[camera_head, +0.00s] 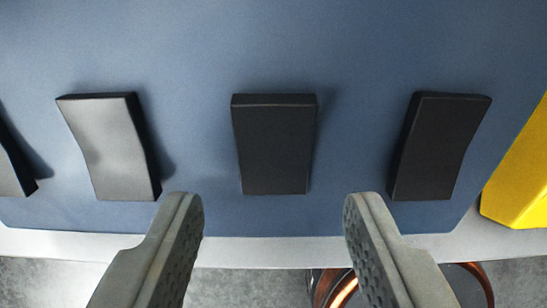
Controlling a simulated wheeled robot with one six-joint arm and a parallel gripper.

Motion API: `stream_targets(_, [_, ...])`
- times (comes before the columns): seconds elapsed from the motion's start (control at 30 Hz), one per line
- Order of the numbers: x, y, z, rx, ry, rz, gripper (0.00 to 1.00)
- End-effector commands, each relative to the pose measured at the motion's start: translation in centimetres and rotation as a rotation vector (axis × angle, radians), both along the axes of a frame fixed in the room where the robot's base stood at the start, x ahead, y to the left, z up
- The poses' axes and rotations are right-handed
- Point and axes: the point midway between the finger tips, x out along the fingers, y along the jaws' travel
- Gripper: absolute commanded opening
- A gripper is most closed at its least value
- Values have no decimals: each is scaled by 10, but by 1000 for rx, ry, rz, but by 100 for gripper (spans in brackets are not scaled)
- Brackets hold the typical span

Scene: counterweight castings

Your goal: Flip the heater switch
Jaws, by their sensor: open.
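A blue panel (200,55) fills most of the view and carries several dark rocker switches. One rocker switch (274,145) sits at the middle, another (112,147) to its left, and another (437,146) to its right. A further rocker switch (10,165) is cut off at the left edge. No label shows which one is the heater switch. My gripper (274,208) is open and empty. Its two fingers show at the bottom, on either side of the middle switch and below it; I cannot tell how far they are from the panel.
A yellow part (522,178) stands at the right edge beside the panel. A pale rim (270,252) runs along the panel's lower edge. Below it are a grey floor (235,287) and a round copper-coloured object (335,288), partly hidden by the right finger.

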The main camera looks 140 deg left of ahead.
Motion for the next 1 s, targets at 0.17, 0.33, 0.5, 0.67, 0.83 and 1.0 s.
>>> stream_targets(0.17, [4, -3, -11, 0, 1, 0, 47])
stream_targets(0.33, [4, -3, -13, 0, 0, 0, 47])
stream_targets(0.5, [4, -3, -13, 0, 0, 0, 43])
stream_targets(0.67, [4, -3, -13, 0, 0, 0, 12])
stream_targets(0.83, [5, -3, -13, 4, 6, -1, 3])
stream_targets(1.0, [7, -6, -11, 54, 77, -5, 3])
